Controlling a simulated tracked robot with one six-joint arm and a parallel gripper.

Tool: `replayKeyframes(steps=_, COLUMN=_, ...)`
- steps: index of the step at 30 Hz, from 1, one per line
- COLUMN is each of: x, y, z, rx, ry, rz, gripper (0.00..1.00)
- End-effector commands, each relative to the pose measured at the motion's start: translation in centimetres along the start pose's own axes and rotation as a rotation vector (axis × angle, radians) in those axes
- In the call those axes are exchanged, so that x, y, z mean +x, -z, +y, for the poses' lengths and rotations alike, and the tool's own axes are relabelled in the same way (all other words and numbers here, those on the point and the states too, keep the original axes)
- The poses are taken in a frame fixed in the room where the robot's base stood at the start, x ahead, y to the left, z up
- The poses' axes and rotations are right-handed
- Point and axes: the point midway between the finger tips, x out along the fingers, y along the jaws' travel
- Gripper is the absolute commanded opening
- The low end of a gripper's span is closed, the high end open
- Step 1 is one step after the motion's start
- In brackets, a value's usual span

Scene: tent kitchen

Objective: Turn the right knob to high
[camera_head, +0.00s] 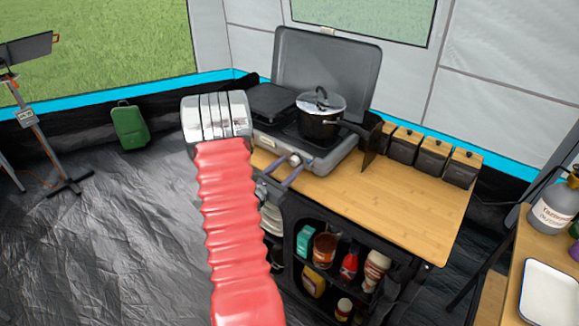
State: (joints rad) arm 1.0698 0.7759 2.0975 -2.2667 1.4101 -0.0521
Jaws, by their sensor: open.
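The grey camp stove (322,157) stands open on the wooden table, with its lid raised at the back. A small pale knob (294,159) shows at the right part of its front panel; its setting is too small to read. My gripper (292,163) is open, with its two slim fingers pointing at the stove front. Its fingertips are beside the knob, one on each side in this view; I cannot tell whether they touch it.
A dark pot (319,124) with a glass lid sits on the right burner. Several black canisters (433,155) with wooden lids line the table's back edge. The wooden table top (400,203) is clear in front of them. Shelves below hold bottles and jars, including a red bottle (349,265).

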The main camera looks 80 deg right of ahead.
Motion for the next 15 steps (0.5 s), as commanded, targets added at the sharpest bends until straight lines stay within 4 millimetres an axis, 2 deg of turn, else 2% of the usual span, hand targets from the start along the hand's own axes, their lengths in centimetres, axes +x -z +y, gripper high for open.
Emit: replayKeyframes(steps=15, x=-8.2, y=0.1, z=0.2, rx=0.0, ry=-0.005, rz=0.0, gripper=0.45)
